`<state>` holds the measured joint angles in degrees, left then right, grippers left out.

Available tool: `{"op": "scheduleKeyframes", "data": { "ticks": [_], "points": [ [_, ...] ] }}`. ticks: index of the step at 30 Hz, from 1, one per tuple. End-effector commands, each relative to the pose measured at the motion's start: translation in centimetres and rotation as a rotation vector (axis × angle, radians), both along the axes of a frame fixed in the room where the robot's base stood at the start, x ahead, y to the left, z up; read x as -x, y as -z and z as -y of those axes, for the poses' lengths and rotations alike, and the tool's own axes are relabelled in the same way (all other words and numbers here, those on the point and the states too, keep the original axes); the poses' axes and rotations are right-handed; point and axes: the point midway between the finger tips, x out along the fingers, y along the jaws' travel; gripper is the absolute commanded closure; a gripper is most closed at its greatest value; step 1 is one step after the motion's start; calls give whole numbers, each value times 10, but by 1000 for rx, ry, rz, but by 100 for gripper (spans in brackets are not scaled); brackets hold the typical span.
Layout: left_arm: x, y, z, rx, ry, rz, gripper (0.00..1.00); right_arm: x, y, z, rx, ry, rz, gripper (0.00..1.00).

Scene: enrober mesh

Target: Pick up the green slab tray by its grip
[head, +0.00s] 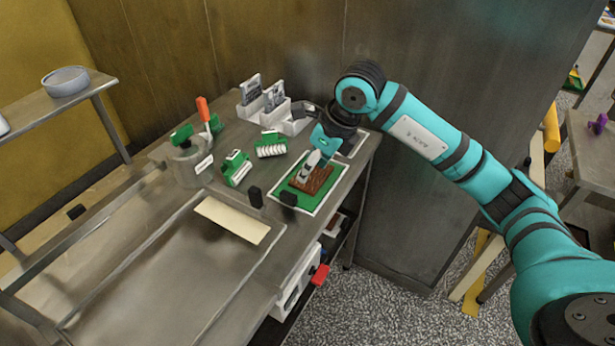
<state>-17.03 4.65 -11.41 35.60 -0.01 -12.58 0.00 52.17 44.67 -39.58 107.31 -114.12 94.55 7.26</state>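The green slab tray (297,197) lies on the right end of the steel bench, with a brown slab (322,181) on it. A pale upright piece (309,162), perhaps its grip, stands over the slab's back left part. My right gripper (322,146) comes in from the right and is just above and behind this piece. Its fingers are small and partly hidden, so I cannot tell whether they touch the piece or are open or shut. My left gripper is not in view.
Green-and-white tools (271,147), white holders (262,107) and a pot with a green knob (188,163) stand behind. A dark metal wall (440,200) is right of the bench.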

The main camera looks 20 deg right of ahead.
Motion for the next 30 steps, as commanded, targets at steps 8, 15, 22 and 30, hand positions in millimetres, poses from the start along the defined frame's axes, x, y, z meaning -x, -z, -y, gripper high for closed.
{"op": "scheduleKeyframes", "data": {
  "ticks": [8,15,22,30],
  "points": [
    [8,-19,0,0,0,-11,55,-18,55,-17,-5,-1,-7,52],
    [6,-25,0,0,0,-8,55,-28,83,-23,-4,-2,-2,52],
    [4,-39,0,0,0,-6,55,-37,97,-32,-7,-2,-6,52],
    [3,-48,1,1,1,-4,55,-50,128,-41,-5,-2,-3,52]
  ]
}}
